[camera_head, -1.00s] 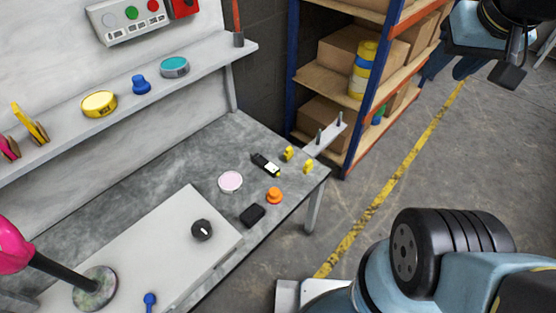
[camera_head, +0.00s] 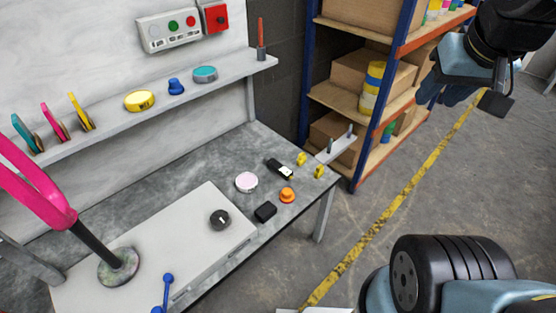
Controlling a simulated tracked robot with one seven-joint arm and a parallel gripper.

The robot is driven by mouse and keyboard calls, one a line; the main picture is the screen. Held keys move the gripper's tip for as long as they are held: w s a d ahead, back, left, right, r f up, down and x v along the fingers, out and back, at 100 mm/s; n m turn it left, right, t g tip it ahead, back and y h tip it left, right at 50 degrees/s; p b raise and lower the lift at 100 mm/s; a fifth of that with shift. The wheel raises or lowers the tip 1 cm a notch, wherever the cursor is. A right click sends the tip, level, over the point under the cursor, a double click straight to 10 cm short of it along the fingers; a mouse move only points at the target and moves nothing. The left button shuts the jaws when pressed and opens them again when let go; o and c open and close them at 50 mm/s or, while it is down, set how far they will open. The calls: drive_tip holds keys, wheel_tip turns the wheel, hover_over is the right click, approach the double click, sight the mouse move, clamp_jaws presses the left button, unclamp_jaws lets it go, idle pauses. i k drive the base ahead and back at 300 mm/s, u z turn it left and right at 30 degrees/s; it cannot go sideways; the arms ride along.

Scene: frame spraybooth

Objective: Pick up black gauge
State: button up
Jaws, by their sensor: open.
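A slim black handheld device (camera_head: 279,168) with a pale face and a yellow end lies on the grey workbench (camera_head: 185,165), near its back right edge; it looks like the black gauge. A round black knob-like piece (camera_head: 220,218) with a white mark sits on the pale raised board. A small black block (camera_head: 265,211) lies on the bench near the front edge. My gripper (camera_head: 475,98) is at the upper right, over the floor, well away from the bench. It is open and empty; part of it is hidden by the arm.
A pink-armed lamp (camera_head: 45,190) stands at the left. A wall shelf (camera_head: 225,75) overhangs the bench's back. A storage rack (camera_head: 355,100) stands behind right.

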sight(275, 164)
drive_tip(key=i, duration=0.9)
drive_tip(key=z, duration=0.05)
